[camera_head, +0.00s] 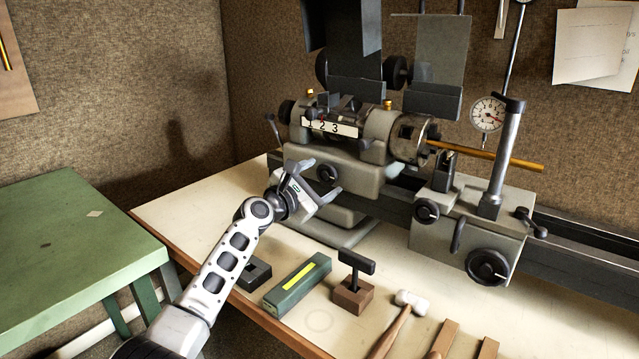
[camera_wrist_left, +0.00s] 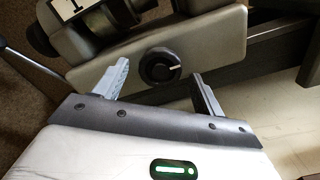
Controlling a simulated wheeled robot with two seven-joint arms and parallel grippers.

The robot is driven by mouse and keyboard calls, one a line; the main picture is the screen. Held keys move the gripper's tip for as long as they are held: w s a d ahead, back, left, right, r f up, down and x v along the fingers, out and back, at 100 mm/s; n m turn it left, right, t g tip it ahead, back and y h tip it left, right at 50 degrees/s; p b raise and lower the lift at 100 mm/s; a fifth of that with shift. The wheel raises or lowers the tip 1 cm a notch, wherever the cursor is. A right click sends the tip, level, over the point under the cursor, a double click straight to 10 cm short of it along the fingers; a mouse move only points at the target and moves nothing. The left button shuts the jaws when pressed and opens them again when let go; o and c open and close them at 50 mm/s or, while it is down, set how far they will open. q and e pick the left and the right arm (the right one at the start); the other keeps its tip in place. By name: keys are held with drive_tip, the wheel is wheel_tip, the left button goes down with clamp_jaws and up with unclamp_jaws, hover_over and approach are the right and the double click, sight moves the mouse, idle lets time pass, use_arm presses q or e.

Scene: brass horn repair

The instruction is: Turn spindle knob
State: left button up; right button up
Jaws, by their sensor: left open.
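The spindle knob (camera_head: 327,172) looks to be the round black knob with a white pointer mark on the front of the grey lathe headstock (camera_head: 352,165). In the left wrist view the knob (camera_wrist_left: 160,66) lies between and beyond my fingertips, its pointer toward the right. My left gripper (camera_head: 318,182) is open and empty, just in front of the headstock. Its two fingers (camera_wrist_left: 160,76) spread to either side of the knob in the wrist view. My right gripper is not in view.
A handwheel (camera_head: 488,267), a smaller knob (camera_head: 426,211) and a grey post (camera_head: 503,155) stand to the right. A green box (camera_head: 297,284), a wooden block with a black tool (camera_head: 353,294) and a mallet (camera_head: 411,299) lie at the bench front. A green table (camera_head: 70,240) is at left.

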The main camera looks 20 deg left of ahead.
use_arm(q)
drive_tip(key=shift+w, duration=0.2)
drive_tip(key=c, duration=1)
